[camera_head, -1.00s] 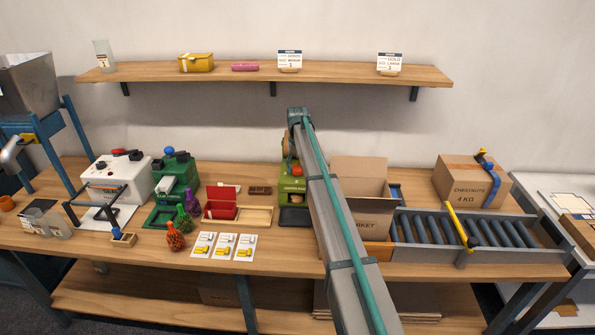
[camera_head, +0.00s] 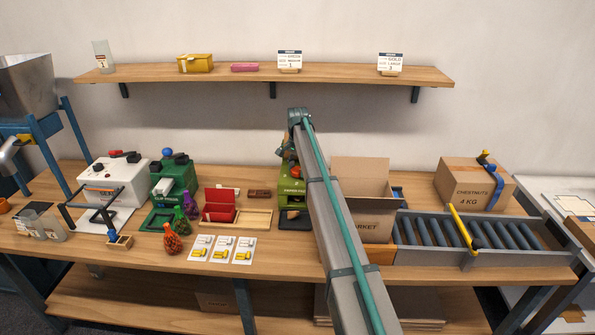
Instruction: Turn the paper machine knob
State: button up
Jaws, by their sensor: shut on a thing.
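The green paper machine (camera_head: 291,198) with a "PAPER FILL" label stands on the workbench, just left of the open carton. A round orange-red knob (camera_head: 295,171) shows on its upper part, at the left edge of my arm. My arm runs up from the bottom of the picture across the machine's right side and ends in a teal joint above and behind it. My gripper cannot be made out; the arm covers the area near the knob. The knob's turn angle is too small to read.
An open carton (camera_head: 362,202) stands right of the machine, beside a roller conveyor (camera_head: 428,231). A red box (camera_head: 219,206), a green clip press (camera_head: 174,181) and a white sealer (camera_head: 112,180) stand to the left. A wooden shelf (camera_head: 240,72) runs above.

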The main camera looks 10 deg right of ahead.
aim_at(298, 169)
jog(key=shift+m, duration=0.5)
jog(key=o, duration=1.2)
jog(key=shift+c, duration=0.2)
notch_tip(298, 169, up, 12)
